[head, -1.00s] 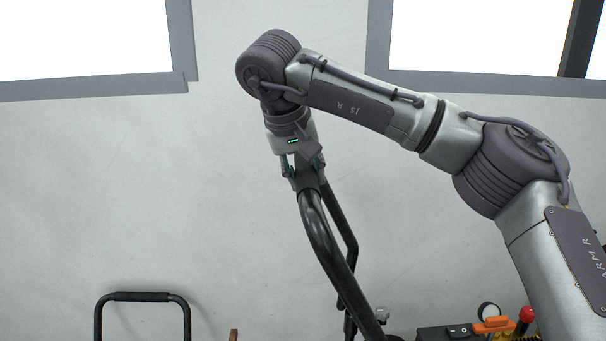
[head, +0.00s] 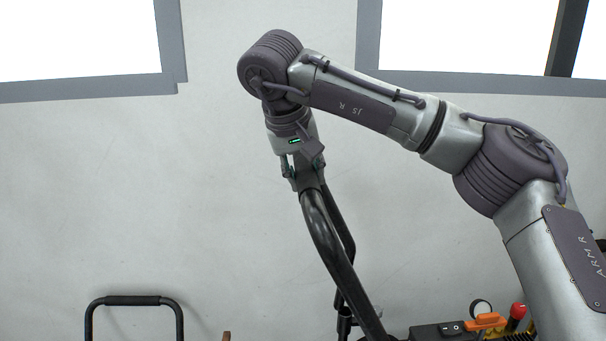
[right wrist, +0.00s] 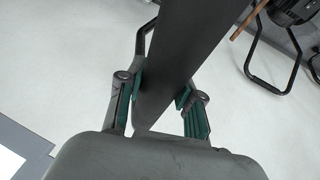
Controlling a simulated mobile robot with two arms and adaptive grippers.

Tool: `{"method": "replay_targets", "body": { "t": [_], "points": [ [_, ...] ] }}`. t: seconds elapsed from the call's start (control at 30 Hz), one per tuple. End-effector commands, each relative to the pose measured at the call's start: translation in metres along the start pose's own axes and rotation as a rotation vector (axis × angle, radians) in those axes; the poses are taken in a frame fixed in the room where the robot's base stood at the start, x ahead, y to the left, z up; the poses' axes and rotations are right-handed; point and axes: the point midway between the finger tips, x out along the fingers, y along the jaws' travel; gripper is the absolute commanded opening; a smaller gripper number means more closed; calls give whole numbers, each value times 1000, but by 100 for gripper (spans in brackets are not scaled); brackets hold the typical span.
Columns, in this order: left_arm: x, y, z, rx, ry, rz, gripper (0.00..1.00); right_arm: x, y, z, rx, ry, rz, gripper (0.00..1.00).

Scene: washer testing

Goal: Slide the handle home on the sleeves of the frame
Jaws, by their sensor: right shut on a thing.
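The handle (head: 331,243) is a black bent tube loop that stands upright, its top end in my right gripper (head: 304,173). The gripper points down and is shut on the handle's grip. In the right wrist view the dark grip (right wrist: 185,55) passes between the green-padded fingers of my right gripper (right wrist: 160,97). The handle's lower ends run toward the bottom edge in the head view. The frame and its sleeves are mostly cut off or hidden there, so I cannot tell how the tubes sit on them. My left gripper is not in view.
A second black tube handle (head: 133,300) stands at the lower left. A dark control box (head: 437,331) with an orange part (head: 486,321) and a red knob (head: 518,311) is at the lower right. A pale wall with bright windows lies behind.

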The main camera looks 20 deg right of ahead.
Motion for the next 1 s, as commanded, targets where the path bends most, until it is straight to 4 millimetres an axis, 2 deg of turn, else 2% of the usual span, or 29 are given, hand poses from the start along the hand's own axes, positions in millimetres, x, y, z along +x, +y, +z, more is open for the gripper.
{"method": "replay_targets", "body": {
  "t": [1.0],
  "points": [
    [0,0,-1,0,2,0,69,2,18,1,2,5,0,0]
  ]
}}
